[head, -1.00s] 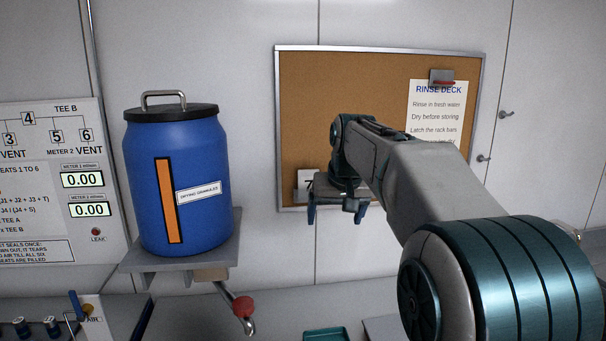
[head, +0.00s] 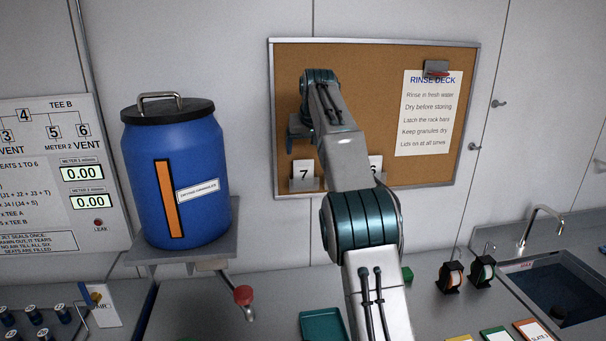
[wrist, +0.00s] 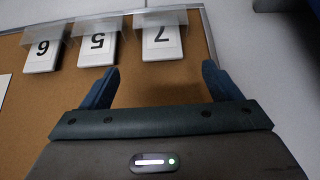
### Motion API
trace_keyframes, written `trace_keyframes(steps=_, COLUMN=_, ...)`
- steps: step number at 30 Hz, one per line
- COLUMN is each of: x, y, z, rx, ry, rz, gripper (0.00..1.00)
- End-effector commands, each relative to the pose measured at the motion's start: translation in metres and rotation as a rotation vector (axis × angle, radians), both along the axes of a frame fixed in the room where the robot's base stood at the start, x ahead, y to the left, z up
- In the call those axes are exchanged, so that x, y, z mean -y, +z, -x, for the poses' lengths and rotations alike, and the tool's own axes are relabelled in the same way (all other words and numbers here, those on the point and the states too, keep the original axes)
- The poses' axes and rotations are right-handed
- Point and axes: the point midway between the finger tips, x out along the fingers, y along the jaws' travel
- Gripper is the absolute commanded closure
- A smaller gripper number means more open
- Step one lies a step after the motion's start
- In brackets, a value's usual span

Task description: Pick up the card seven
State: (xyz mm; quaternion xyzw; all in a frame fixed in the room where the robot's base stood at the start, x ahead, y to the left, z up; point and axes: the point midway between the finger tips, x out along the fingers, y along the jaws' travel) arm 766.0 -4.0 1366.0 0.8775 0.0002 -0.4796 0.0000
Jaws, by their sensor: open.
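The card seven (head: 304,173) is a white card with a black 7, upright in a clear holder low on the left of the cork board. In the wrist view the card seven (wrist: 162,42) appears upside down, beyond and roughly between my fingertips. My gripper (wrist: 157,82) is open and empty, with its two blue fingers apart and not touching the card. In the head view my gripper (head: 302,142) is above the card, in front of the board, partly hidden by my arm.
Card 5 (wrist: 97,46) and card 6 (wrist: 43,50) sit in holders beside the seven; card 6 (head: 375,166) also shows past my arm. A notice (head: 430,115) hangs on the cork board (head: 385,75). A blue drum (head: 195,150) stands on a shelf at left. A green tray (head: 322,325) lies on the counter below.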

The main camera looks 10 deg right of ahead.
Motion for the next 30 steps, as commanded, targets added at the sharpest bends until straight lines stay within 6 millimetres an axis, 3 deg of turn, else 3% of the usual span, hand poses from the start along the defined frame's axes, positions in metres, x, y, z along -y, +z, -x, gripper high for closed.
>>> trace_keyframes(steps=3, x=0.0, y=-0.021, z=-0.013, rx=-0.002, ry=0.0, rz=0.0, gripper=0.16)
trace_keyframes(steps=14, x=-0.001, y=-0.049, z=-0.031, rx=-0.002, ry=-0.001, rz=0.001, gripper=0.16)
trace_keyframes(steps=21, x=-0.003, y=-0.078, z=-0.048, rx=-0.001, ry=0.0, rz=0.0, gripper=0.16)
trace_keyframes(steps=30, x=-0.003, y=-0.085, z=-0.052, rx=0.001, ry=0.0, rz=0.0, gripper=0.16)
